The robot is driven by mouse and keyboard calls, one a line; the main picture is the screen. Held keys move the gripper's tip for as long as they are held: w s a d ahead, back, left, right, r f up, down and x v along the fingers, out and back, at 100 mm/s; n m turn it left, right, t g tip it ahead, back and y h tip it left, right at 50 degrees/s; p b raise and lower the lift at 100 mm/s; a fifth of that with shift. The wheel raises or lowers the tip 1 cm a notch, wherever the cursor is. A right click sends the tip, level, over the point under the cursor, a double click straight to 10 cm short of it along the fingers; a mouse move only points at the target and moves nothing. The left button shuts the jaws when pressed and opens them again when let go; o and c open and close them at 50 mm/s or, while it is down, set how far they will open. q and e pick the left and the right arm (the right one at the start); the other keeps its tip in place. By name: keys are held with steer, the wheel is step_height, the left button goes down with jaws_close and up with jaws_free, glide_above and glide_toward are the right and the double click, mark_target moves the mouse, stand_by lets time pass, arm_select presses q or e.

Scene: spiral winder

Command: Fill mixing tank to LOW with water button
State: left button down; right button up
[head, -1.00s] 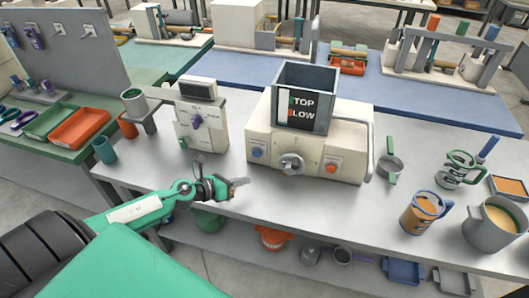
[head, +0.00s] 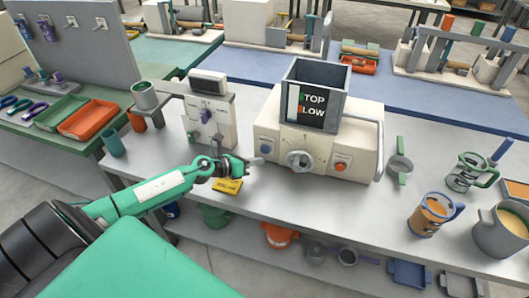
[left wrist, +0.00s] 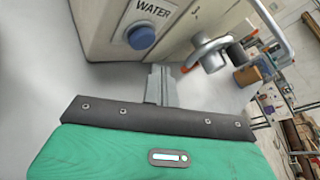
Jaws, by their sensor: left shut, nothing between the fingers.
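The mixing tank (head: 318,75) is a grey open-top box on the cream machine (head: 370,115). Its front window carries the marks TOP and LOW; I cannot tell the water level. The blue water button (head: 265,149) is on the machine's left front, and it also shows under the WATER label in the left wrist view (left wrist: 141,37). My left gripper (head: 257,160) is shut and empty, pointing at the machine's front just below the button. In the left wrist view its fingers (left wrist: 162,85) are below and right of the button, apart from it. My right gripper is not in view.
A grey knob (head: 299,160) and an orange button (head: 341,167) are on the same front. A cream device with a display (head: 208,84) stands left. A yellow label (head: 228,186) lies by my gripper.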

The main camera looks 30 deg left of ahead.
mark_target(268, 152)
arm_select(q)
steer(key=shift+w+a, duration=0.2)
steer(key=shift+w, duration=0.65)
steer(key=shift+w, duration=0.1)
stand_by(1.4)
steer(key=shift+w+a, duration=0.1)
steer(key=shift+w, duration=0.2)
steer(key=shift+w+a+r+b, duration=0.1)
steer(key=shift+w+b, duration=0.2)
steer(key=shift+w, duration=0.1)
stand_by(4.9)
